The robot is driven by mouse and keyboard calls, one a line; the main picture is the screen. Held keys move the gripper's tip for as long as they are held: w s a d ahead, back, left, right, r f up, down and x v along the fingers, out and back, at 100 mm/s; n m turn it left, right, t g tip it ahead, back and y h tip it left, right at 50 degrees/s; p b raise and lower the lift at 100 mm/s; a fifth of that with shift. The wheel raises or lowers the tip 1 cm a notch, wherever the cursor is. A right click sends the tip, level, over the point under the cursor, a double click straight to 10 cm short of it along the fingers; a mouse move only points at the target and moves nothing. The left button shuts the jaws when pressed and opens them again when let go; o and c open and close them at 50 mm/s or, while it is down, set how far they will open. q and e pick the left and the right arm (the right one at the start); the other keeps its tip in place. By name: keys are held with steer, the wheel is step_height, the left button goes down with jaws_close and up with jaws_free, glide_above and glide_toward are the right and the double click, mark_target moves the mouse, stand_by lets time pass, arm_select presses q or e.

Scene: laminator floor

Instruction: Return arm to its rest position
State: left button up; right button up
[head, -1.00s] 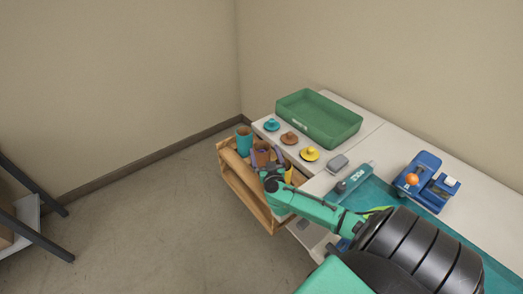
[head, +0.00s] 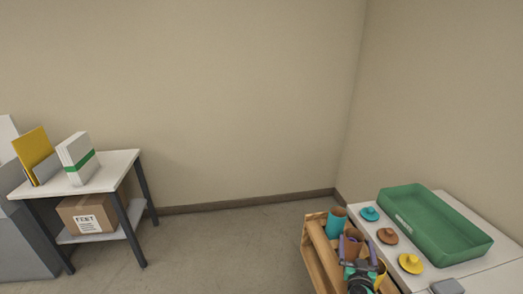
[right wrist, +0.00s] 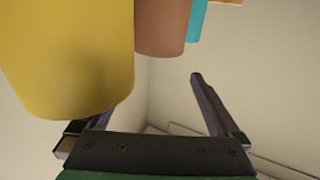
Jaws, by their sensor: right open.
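My right gripper (head: 356,262) is at the lower right of the head view, over the wooden crate among the cups. It is open and nothing shows between its fingers in the right wrist view (right wrist: 150,105). A yellow cup (right wrist: 65,55) is very close to it there and hides part of one finger; little of this cup (head: 381,276) shows in the head view. A brown cup (right wrist: 163,28) and a teal cup (right wrist: 196,22) are farther off. The teal cup (head: 337,222) stands at the crate's far end. Most of my right arm is below the picture. My left gripper is not in view.
The wooden crate (head: 313,262) adjoins a white table with a green tray (head: 440,250) and teal (head: 370,214), brown (head: 388,236) and yellow (head: 411,263) lids. A side table (head: 115,167) stands at left, with a cardboard box (head: 88,214) underneath. Floor between is clear.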

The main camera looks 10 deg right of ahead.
steer(key=a+r+n+y, duration=0.2)
steer(key=a+n+y, duration=0.6)
steer(key=a+y, duration=1)
steer(key=s+a+f+n+g+h, duration=0.1)
steer(key=s+a+n+g, duration=0.1)
steer(key=s+a+g, duration=0.3)
steer(key=s+a+f+n, duration=0.1)
steer(key=s+a+n, duration=0.1)
steer(key=a, duration=0.4)
steer(key=s+d+f+m+g+h, duration=0.1)
steer(key=s+d+m+g+h, duration=0.1)
steer(key=s+d+g+h, duration=0.35)
steer(key=s+d+f+m+g+h, duration=0.1)
steer(key=s+d+m+g+h, duration=0.15)
steer(key=s+d, duration=0.55)
steer(key=s+a+f+b, duration=0.1)
steer(key=s+f, duration=0.1)
steer(key=f, duration=1)
steer(key=s+a+f, duration=0.1)
steer(key=s+f, duration=0.2)
steer(key=f, duration=1)
steer(key=s+d+f+g, duration=0.2)
steer(key=s+f, duration=1.1)
steer(key=s, duration=0.2)
steer(key=shift+s+d+f+h+b, duration=0.3)
steer(key=shift+f+h+b, duration=0.05)
steer(key=shift+h+b, duration=0.1)
